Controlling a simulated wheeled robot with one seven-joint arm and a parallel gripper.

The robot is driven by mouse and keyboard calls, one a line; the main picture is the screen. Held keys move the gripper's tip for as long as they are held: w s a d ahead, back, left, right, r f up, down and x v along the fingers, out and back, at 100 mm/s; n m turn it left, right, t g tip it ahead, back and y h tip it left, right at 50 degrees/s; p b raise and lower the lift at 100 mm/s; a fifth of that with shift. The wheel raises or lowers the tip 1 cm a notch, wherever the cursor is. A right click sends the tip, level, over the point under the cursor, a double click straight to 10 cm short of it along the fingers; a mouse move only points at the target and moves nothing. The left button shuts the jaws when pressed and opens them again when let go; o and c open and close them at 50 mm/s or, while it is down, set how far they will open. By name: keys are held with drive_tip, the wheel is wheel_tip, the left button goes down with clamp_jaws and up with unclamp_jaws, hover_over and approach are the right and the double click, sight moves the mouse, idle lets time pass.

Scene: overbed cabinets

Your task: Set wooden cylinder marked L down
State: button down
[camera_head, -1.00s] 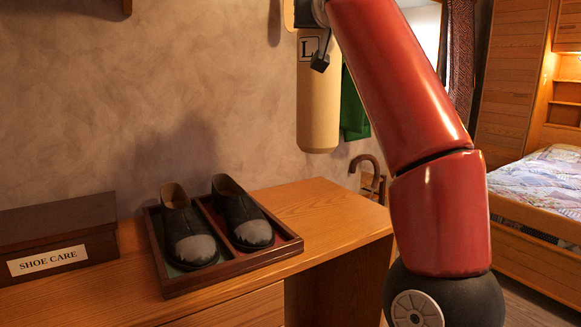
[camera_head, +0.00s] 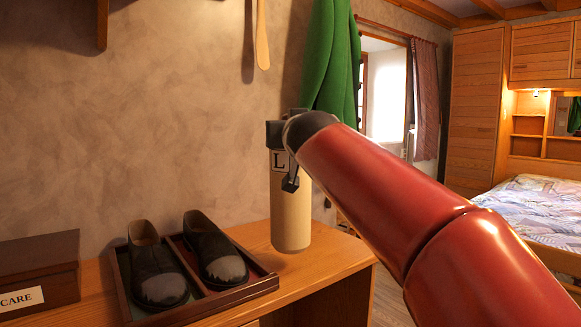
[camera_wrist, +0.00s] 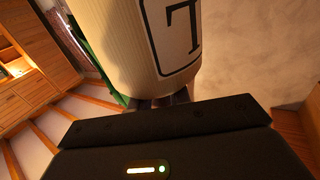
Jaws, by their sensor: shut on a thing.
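My gripper (camera_head: 286,152) is shut on the upper part of the wooden cylinder marked L (camera_head: 291,218), a pale upright cylinder with a boxed letter. In the head view its lower end appears against the right part of the wooden tabletop (camera_head: 335,258), right of the shoe tray. I cannot tell whether it touches the top. In the wrist view the cylinder (camera_wrist: 122,40) fills the upper middle, its letter upside down, with the dark fingers (camera_wrist: 165,99) against it.
A divided tray (camera_head: 262,287) holds two dark shoes (camera_head: 217,255) just left of the cylinder. A SHOE CARE box (camera_head: 40,265) stands at the far left. A green garment (camera_head: 333,60) and a wooden shoehorn-like piece (camera_head: 262,40) hang behind. A bed (camera_head: 545,215) is at the right.

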sight(291, 158)
drive_tip(key=shift+f+b, duration=0.8)
drive_tip(key=shift+f, duration=1.75)
drive_tip(key=shift+f, duration=0.15)
drive_tip(key=c, duration=1.3)
unclamp_jaws()
